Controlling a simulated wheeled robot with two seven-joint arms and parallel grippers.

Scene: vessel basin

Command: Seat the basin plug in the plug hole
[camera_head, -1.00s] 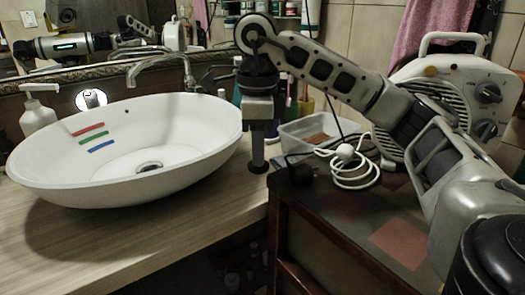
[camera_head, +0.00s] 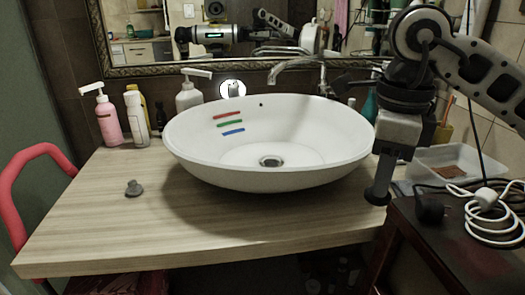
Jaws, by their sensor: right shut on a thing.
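The white oval basin (camera_head: 215,165) stands on the wooden counter, with the metal-ringed plug hole (camera_head: 271,161) showing in its floor. A small grey plug-like piece (camera_head: 134,188) with a knob lies on the counter left of the basin. My right gripper (camera_head: 380,178) points down just right of the basin, outside its rim, over the counter's right end. It is shut on a small dark piece (camera_head: 377,197) with a flared lower end; I cannot tell clearly what this is. My left gripper is not in direct view.
The tap (camera_head: 300,65) reaches over the basin's back rim. Soap bottles (camera_head: 108,120) stand at the back left. A clear tub (camera_head: 455,162) and a white cable (camera_head: 490,205) lie at the right. The counter's left front is mostly clear.

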